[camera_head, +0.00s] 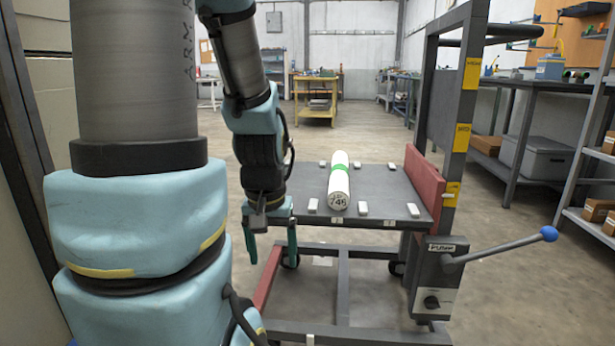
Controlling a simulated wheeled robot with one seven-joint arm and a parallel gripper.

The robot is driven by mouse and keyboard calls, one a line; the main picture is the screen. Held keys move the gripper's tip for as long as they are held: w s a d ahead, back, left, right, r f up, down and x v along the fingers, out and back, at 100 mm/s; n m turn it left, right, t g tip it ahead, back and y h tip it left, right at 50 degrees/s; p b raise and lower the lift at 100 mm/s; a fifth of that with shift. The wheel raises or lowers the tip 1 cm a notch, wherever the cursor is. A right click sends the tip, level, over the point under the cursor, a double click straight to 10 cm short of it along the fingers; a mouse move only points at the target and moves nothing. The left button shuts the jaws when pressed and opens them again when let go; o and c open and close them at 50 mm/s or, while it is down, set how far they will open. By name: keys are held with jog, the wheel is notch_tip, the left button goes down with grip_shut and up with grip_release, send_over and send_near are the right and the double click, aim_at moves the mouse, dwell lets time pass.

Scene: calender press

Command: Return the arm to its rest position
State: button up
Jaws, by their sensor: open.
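My arm hangs down on the left side of the head view, its big blue and grey links close to the camera. My gripper (271,247) points downward at the near left corner of a dark lift table. Its two teal fingers are apart with nothing between them. A white roll (340,186) with a green band and a number on its near end lies on the lift table top (385,190), to the right of my gripper and apart from it.
Several small white blocks (362,208) sit around the roll. The lift table has a red side plate (424,181), a tall grey frame and a pump box (437,278) with a blue-knobbed lever (500,246). Workbenches and shelves line the right. Open floor (310,135) lies behind.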

notch_tip(320, 180, up, 35)
jog(key=p, duration=3.3)
jog(key=shift+f+p, duration=0.2)
jog(key=shift+p, duration=0.1)
